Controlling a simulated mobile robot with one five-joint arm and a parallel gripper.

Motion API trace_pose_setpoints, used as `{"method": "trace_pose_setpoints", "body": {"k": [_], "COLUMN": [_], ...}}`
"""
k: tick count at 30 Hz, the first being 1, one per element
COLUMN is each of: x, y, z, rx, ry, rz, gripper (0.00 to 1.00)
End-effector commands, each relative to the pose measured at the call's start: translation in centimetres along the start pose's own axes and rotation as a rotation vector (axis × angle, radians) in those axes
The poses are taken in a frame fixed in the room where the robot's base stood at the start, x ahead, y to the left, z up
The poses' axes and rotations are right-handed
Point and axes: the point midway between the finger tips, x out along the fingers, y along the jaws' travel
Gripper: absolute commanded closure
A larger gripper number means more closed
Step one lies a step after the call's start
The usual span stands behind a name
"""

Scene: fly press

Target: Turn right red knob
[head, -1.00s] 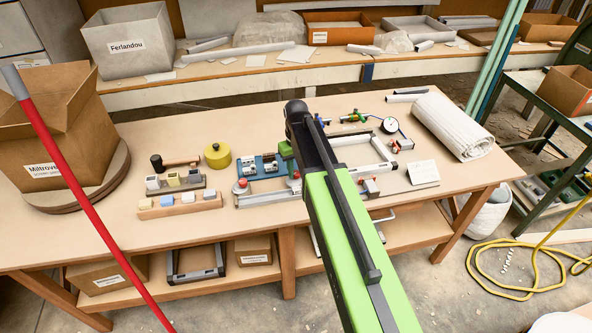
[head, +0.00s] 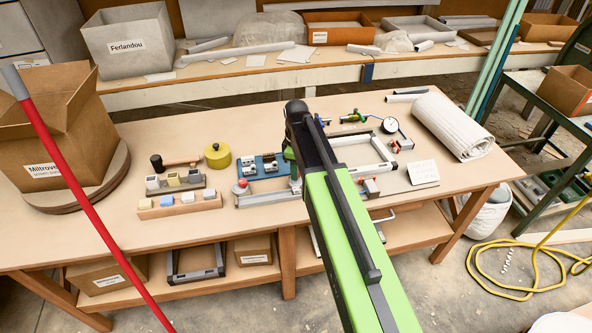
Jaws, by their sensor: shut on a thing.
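A low grey metal fixture (head: 268,198) lies on the workbench at the front middle. A red knob (head: 242,184) stands at its left end. The right part of the fixture goes behind my arm. No right red knob shows clearly there now. My lime green arm reaches up over the bench to a black joint. My gripper is hidden behind the arm, so its jaws and anything between them cannot be seen.
A grey frame (head: 365,150), a dial gauge (head: 390,125), a white card (head: 423,172) and a rolled white cloth (head: 452,125) lie right. A red pole (head: 80,190) crosses the left foreground.

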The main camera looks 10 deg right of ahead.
Motion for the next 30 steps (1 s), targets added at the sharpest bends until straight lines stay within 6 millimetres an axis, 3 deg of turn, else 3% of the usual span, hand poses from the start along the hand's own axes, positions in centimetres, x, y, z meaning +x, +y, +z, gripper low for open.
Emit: {"method": "trace_pose_setpoints", "body": {"k": [9, 25, 26, 30], "x": [0.02, 0.02, 0.02, 0.01], "y": [-0.06, -0.07, -0.07, -0.06], "z": [0.02, 0.0, 0.0, -0.01], "rx": [-0.107, -0.126, -0.126, -0.126], "ry": [-0.001, -0.001, -0.001, 0.0], "rz": [-0.001, -0.002, -0.002, -0.001], "gripper": [1.0, 1.0, 0.69, 0.51]}}
